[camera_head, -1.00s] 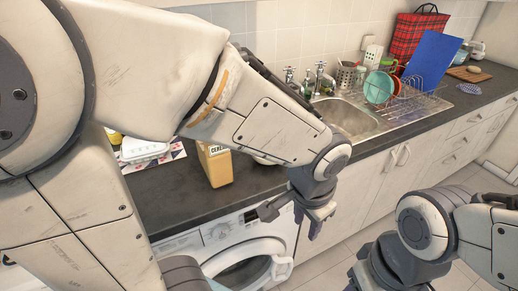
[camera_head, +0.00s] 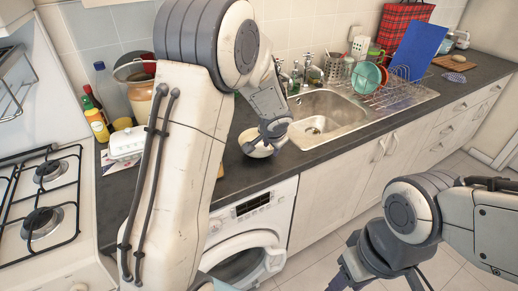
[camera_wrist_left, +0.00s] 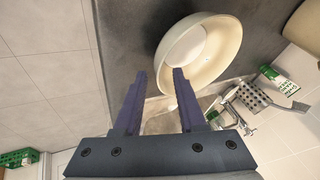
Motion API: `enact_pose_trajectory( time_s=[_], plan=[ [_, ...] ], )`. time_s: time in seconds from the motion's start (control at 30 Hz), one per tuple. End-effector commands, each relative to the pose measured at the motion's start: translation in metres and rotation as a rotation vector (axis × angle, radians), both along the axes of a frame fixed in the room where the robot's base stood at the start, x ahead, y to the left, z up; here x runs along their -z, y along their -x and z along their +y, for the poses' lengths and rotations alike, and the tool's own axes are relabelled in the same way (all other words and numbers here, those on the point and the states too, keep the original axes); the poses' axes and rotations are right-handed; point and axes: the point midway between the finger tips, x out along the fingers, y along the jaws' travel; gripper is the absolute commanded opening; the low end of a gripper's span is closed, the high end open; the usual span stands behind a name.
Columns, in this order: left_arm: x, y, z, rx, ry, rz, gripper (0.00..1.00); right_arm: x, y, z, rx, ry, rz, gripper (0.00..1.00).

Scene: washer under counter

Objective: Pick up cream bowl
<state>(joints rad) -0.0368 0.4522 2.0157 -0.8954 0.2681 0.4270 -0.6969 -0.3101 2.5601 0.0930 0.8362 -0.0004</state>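The cream bowl (camera_head: 258,151) sits on the dark counter left of the sink, partly covered by my left gripper (camera_head: 266,139). In the left wrist view the bowl (camera_wrist_left: 232,48) is at upper middle, with its inside showing. My left gripper (camera_wrist_left: 158,72) is open. Its right finger overlaps the bowl's near rim, and its left finger is outside the bowl. Part of the rim lies between the fingertips; I cannot tell whether either finger touches it. My right gripper (camera_head: 372,281) is low in the head view, away from the bowl and cut off by the picture edge.
The sink (camera_head: 325,118) and dish rack (camera_head: 395,92) are right of the bowl. A washer (camera_head: 245,240) with a round door stands below the counter. A gas stove (camera_head: 42,215), bottles (camera_head: 97,126) and a white butter dish (camera_head: 126,143) are at left.

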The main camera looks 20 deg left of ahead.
Motion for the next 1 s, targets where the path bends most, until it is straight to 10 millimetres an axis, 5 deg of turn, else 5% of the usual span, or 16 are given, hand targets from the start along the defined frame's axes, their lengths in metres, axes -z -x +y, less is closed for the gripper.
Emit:
enact_pose_trajectory(
  time_s=[0.2,0.47,0.5,0.6,1.0],
  plan=[
    [0.026,-0.016,0.003,0.000,0.000,0.001,0.40,0.004,0.000,0.000,0.000,0.000,0.000,0.50],
    [0.028,-0.018,0.004,0.001,0.000,0.000,0.40,0.004,0.000,0.000,0.000,0.000,0.000,0.50],
    [0.028,-0.018,0.004,0.001,0.000,0.000,0.36,0.004,0.000,0.000,0.000,0.000,0.000,0.50],
    [0.028,-0.018,0.003,0.001,0.000,0.000,0.00,0.004,0.000,0.000,0.000,0.000,0.000,0.50],
    [0.028,-0.018,0.003,0.001,0.000,0.000,0.00,0.004,0.000,0.000,0.000,0.000,0.000,0.50]
  ],
)
